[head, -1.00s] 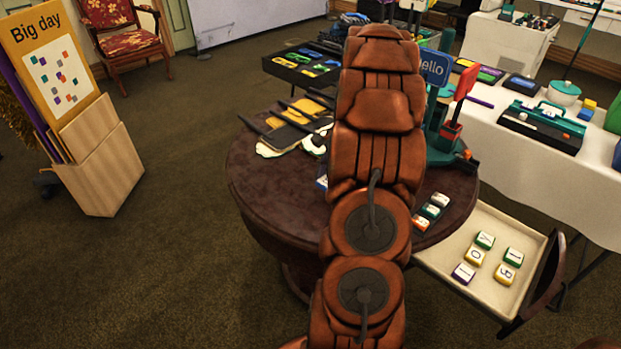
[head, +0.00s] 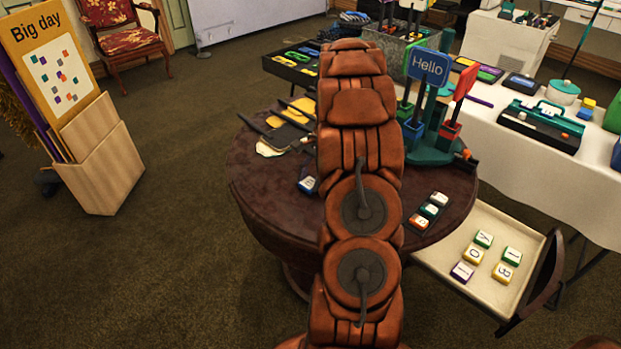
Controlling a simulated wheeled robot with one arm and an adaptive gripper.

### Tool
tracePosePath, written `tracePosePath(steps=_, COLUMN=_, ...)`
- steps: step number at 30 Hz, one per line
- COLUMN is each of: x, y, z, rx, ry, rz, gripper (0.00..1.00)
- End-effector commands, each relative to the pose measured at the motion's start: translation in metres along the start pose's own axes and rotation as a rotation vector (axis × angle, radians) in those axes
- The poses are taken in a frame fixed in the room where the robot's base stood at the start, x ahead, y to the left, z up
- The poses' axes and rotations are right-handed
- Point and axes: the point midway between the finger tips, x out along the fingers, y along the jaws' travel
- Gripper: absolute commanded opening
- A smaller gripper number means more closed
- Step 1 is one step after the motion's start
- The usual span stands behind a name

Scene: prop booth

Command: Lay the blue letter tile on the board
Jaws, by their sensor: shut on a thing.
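The blue letter tile (head: 308,184), with a white face, shows just left of my arm, over the left part of the round table. My arm hides its right side. My gripper is mostly hidden behind my arm; a small dark part shows against the tile, and the tile has moved along with the arm, so it is shut on it. I cannot tell the tile's height above the table. The dark narrow board (head: 411,229) lies on the right of the round table, with an orange tile (head: 419,221) and other tiles in a row on it.
The round table (head: 262,195) also bears dark-handled props (head: 290,130) and a green stand (head: 432,152) with a "Hello" sign (head: 430,68). An open drawer (head: 505,225) with several letter tiles juts out at right. Table surface left of the tile is clear.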

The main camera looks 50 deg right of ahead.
Motion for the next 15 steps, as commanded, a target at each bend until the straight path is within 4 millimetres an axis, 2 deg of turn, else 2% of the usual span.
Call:
tracePosePath(steps=5, x=0.0024, y=0.0000, z=-0.0009, rx=0.000, ry=0.000, rz=0.000, gripper=0.25)
tracePosePath(steps=6, x=0.0024, y=0.0001, z=-0.0010, rx=0.000, ry=0.000, rz=0.000, gripper=0.52)
tracePosePath(steps=12, x=0.0020, y=0.0002, z=-0.0009, rx=0.001, ry=0.000, rz=0.000, gripper=0.73)
tracePosePath(steps=15, x=0.0021, y=0.0002, z=-0.0009, rx=0.001, ry=0.000, rz=0.000, gripper=0.74)
